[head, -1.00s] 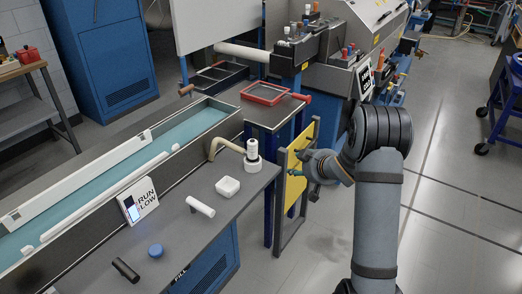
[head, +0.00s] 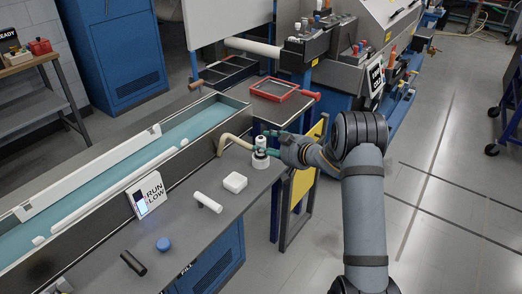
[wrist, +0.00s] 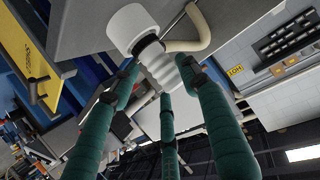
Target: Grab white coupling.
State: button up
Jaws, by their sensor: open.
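The white coupling (head: 261,143) stands upright near the far right corner of the grey bench, with a dark ring above a wider white base (head: 260,162). A beige bent hose (head: 233,138) is beside it. My gripper (head: 269,143) is at the coupling's right side, its green fingers level with the upper part. In the wrist view the ribbed white coupling (wrist: 160,68) lies between the open green fingers, with its white base (wrist: 132,24) beyond. I cannot tell whether any finger touches it.
On the bench are a white block (head: 235,182), a white cylinder (head: 206,202), a blue cap (head: 163,244) and a black cylinder (head: 133,263). A lit sign (head: 147,194) stands by the long trough (head: 180,133). A red-rimmed tray (head: 274,89) lies behind.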

jog(key=shift+x, duration=1.5)
jog(key=shift+c, duration=1.4)
jog(key=c, duration=0.7)
